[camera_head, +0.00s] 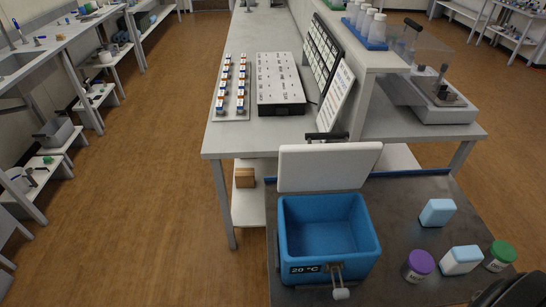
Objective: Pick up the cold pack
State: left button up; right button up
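Two small pale blocks with light-blue tops, which look like cold packs, lie on the dark worktop at the lower right. One cold pack (437,213) is right of the blue cooler box. The other cold pack (461,261) is nearer the front, between two jars. The cooler box (289,260) has its white lid (326,168) raised, a "20 °C" label on its front, and looks empty inside. Neither of my grippers is in view. A dark rounded shape at the bottom right corner may be part of my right arm.
A purple-lidded jar (418,266) and a green-lidded jar (499,256) flank the nearer cold pack. Brown floor is clear at the left.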

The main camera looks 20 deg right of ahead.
aim_at(461, 260)
jog(key=j+u, duration=0.75)
jog(key=i+j+u, duration=0.15)
jog(key=u, duration=0.2)
jog(key=i+j+z, duration=0.25)
jog(key=i+z, duration=0.15)
jog(key=i+j+z, duration=0.4)
jog(key=i+l+z, duration=0.15)
jog(key=z, duration=0.3)
jog(key=i+z, duration=0.3)
jog(key=z, duration=0.2)
jog(key=i+z, duration=0.25)
jog(key=z, duration=0.2)
jog(key=i+j+z, duration=0.1)
jog(key=i+z, duration=0.15)
jog(key=z, duration=0.25)
jog(key=i+j+z, duration=0.2)
jog(key=z, duration=0.25)
jog(key=i+z, duration=0.25)
jog(key=z, duration=0.15)
jog(key=i+j+z, duration=0.1)
jog(key=z, duration=0.3)
jog(key=i+j+z, duration=0.25)
jog(key=z, duration=0.15)
jog(key=i+j+z, duration=0.25)
jog(key=z, duration=0.15)
